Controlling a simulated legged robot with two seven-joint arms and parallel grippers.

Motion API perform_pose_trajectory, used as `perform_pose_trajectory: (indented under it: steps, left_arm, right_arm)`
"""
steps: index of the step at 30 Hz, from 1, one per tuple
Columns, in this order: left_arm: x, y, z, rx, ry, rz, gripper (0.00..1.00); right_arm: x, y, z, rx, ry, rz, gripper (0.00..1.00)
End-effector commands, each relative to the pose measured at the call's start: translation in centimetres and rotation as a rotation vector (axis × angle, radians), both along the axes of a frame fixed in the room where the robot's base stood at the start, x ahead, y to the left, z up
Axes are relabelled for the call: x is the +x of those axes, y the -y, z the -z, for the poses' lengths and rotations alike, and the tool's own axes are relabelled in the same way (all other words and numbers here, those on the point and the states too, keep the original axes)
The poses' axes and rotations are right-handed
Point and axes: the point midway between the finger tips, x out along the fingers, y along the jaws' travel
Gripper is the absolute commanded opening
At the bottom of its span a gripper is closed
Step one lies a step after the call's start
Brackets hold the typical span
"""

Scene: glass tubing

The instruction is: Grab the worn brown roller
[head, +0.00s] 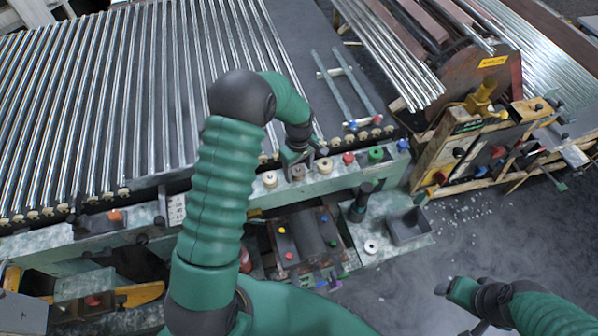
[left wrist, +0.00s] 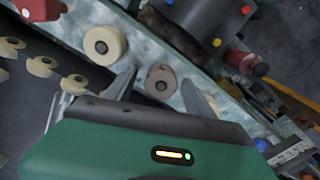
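The worn brown roller (head: 298,174) sits on the pale green machine rail in the head view, between a cream roller (head: 270,179) on its left and another (head: 325,165) on its right. In the left wrist view the brown roller (left wrist: 161,82) is a dull grey-brown disc with a dark centre hole. My left gripper (head: 297,155) is just above it. Its two fingers (left wrist: 159,76) are spread, and the roller appears between their tips; I cannot tell the remaining gap. My right gripper (head: 448,288) is at the lower right, far from the roller; its fingers are unclear.
A red roller (head: 348,158), a green roller (head: 375,154) and a blue piece (head: 403,145) stand further right on the rail. Glass tubes (head: 120,90) lie behind it. Bare floor (head: 400,290) is at lower right.

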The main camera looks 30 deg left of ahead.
Motion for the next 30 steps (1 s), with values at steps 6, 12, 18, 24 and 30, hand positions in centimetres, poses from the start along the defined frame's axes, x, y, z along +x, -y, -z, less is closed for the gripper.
perform_pose_trajectory:
  steps: [6, 12, 18, 24, 30]
  left_arm:
    - [0.0, 0.0, 0.0, 0.0, -0.001, 0.0, 0.33]
    - [0.0, 0.1, 0.0, 0.0, -0.001, 0.0, 0.07]
    - [0.0, 0.0, 0.0, 0.0, -0.001, 0.0, 0.01]
    - [0.1, 0.0, -1.8, 0.002, 0.004, 0.002, 0.01]
    - [0.2, 0.0, -6.7, 0.002, 0.006, 0.002, 0.01]
  right_arm:
    - [0.0, 0.0, 0.0, 0.0, 0.0, 0.0, 0.71]
    - [0.0, 0.0, 0.0, 0.0, 0.0, 0.0, 0.71]
    - [0.0, 0.0, 0.0, 0.0, 0.0, 0.0, 0.71]
    - [0.0, 0.0, 0.5, 0.0, 0.0, 0.0, 0.71]
    - [0.0, 0.0, 1.3, 0.0, 0.0, 0.0, 0.71]
